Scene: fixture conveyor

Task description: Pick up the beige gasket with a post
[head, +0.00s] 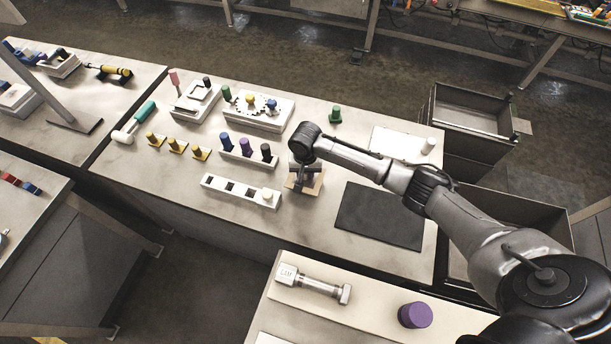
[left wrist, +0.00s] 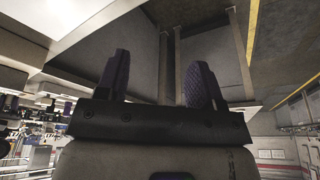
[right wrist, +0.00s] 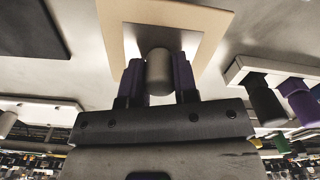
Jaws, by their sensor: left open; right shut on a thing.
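The beige gasket (head: 305,183) is a square plate at the middle of the central table, partly hidden under my right arm. In the right wrist view the gasket (right wrist: 215,25) has a tan border, a pale middle and a grey post (right wrist: 159,72). My right gripper (right wrist: 158,80) is shut on this post, one finger on each side; it also shows in the head view (head: 304,170). Whether the plate touches the table is hard to tell. My left gripper (left wrist: 158,82) is open and empty in the left wrist view, away from the gasket.
A white block with square holes (head: 240,191) lies left of the gasket. A rack of blue, purple and black pegs (head: 248,158) stands behind it. A dark mat (head: 381,216) lies to the right, and a white plate with a post (head: 403,146) behind that. Dark bins (head: 472,112) stand beyond the table's right edge.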

